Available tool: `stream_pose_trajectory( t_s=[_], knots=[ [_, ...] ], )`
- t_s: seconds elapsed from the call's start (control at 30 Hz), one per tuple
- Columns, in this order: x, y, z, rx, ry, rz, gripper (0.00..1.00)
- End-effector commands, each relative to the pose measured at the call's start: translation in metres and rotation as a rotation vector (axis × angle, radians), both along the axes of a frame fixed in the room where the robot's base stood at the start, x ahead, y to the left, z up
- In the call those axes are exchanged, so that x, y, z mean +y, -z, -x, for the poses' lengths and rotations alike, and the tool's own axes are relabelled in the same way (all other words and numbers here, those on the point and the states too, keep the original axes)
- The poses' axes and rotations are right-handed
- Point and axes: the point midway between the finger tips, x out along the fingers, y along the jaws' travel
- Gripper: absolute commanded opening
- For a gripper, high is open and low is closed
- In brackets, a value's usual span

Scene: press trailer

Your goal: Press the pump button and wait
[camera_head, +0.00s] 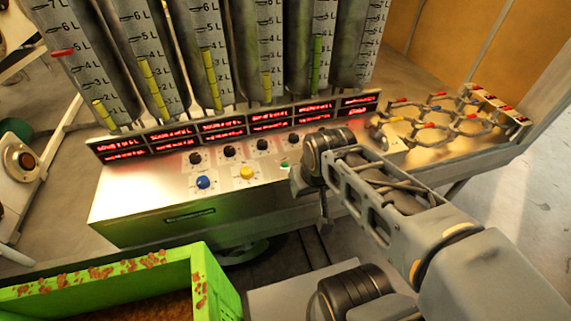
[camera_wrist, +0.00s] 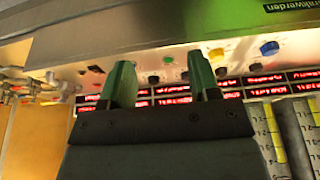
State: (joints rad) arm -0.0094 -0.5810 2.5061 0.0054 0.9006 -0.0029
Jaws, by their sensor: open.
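The control panel (camera_head: 150,195) has a blue button (camera_head: 203,182), a yellow button (camera_head: 246,172) and a small green button (camera_head: 284,164). I cannot read which one is the pump button. No contact is visible. In the head view my wrist covers the panel's right part and mostly hides the gripper.
Black knobs (camera_head: 195,158) sit in a row above the buttons, below red lit displays (camera_head: 240,127). Tall graduated cylinders (camera_head: 205,55) stand behind. A rack of metal rings (camera_head: 445,118) is at the right. A green bin (camera_head: 205,280) stands at the front left.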

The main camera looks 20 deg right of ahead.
Motion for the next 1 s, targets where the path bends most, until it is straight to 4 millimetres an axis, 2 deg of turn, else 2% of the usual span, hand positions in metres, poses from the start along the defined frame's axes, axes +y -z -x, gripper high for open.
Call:
stream_pose_trajectory(
  t_s=[0.07,0.57,1.0],
  knots=[
    [0.0,0.0,0.0,0.0,0.0,0.0,0.48],
    [0.0,0.0,0.0,0.0,0.0,0.0,0.0],
    [0.0,0.0,0.0,0.0,0.0,0.0,0.0]
  ],
)
